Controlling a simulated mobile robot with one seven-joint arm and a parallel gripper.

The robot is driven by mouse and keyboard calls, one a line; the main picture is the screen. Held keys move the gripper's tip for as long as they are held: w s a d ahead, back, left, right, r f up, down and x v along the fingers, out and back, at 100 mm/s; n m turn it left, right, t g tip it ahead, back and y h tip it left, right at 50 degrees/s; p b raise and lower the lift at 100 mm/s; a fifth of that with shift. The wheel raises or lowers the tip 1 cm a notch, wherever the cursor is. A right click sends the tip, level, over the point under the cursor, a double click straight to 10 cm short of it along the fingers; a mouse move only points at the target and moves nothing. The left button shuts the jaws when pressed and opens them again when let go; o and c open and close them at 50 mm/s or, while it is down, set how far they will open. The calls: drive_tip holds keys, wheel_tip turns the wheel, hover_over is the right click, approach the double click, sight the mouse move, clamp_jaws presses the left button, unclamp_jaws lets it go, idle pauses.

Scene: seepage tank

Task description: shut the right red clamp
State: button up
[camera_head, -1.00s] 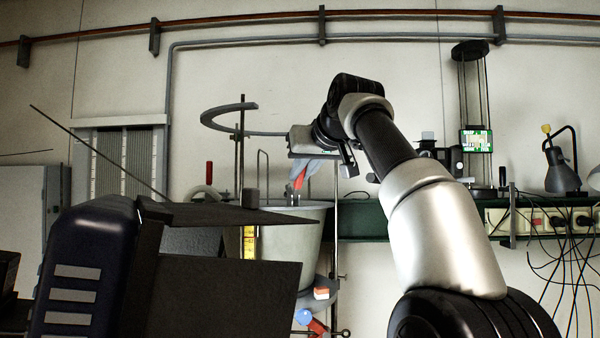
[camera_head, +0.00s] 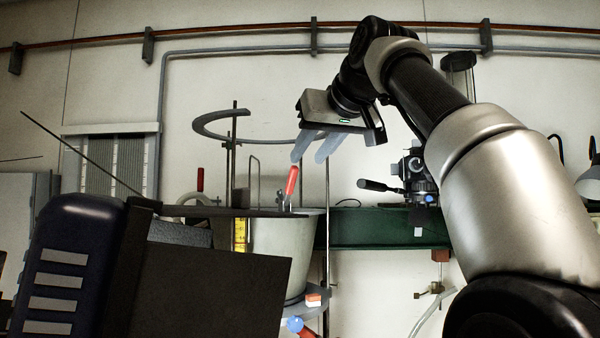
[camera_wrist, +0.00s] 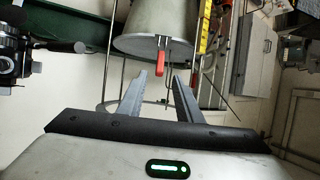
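The right red clamp (camera_head: 291,180) sits on the rim of the grey tank (camera_head: 284,248). Its red handle sticks up, leaning slightly right. The left red clamp (camera_head: 200,180) stands upright further left. My gripper (camera_head: 308,158) is above and slightly right of the right clamp, with its two grey fingers apart and nothing between them. In the wrist view, the clamp's red handle (camera_wrist: 161,62) appears just beyond the open fingertips (camera_wrist: 159,79), in line with the gap. I see no contact. The dark panel in front hides part of the tank's rim.
A ring on a stand (camera_head: 234,135) rises behind the tank. A dark panel (camera_head: 215,295) and a blue case (camera_head: 75,260) fill the lower left. A black instrument (camera_head: 415,180) stands on the green bench (camera_head: 350,228) at right.

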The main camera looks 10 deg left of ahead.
drive_tip(key=v, duration=0.6)
drive_tip(key=shift+s+d, duration=0.15)
drive_tip(key=shift+s, duration=0.15)
drive_tip(key=shift+w, duration=0.15)
drive_tip(key=c, duration=0.5)
drive_tip(key=w+f+n+t+b, duration=0.1)
drive_tip(key=w, duration=0.1)
drive_tip(key=w+f+t+b, duration=0.1)
drive_tip(key=w+t, duration=0.1)
drive_tip(key=w, duration=0.1)
drive_tip(key=w+d+f+n+t+h+b, duration=0.1)
drive_tip(key=w+f+b, duration=0.1)
drive_tip(key=w, duration=0.1)
drive_tip(key=shift+w+n, duration=0.15)
drive_tip(key=shift+n, duration=0.15)
clamp_jaws()
drive_tip(key=n+t+y+b, duration=0.7)
drive_tip(key=n, duration=0.8)
approach(295, 178)
drive_tip(key=p+x, duration=0.5)
drive_tip(key=x, duration=0.1)
drive_tip(key=shift+w+a+r, duration=0.1)
drive_tip(key=shift+w+r, duration=0.05)
drive_tip(key=shift+w, duration=0.05)
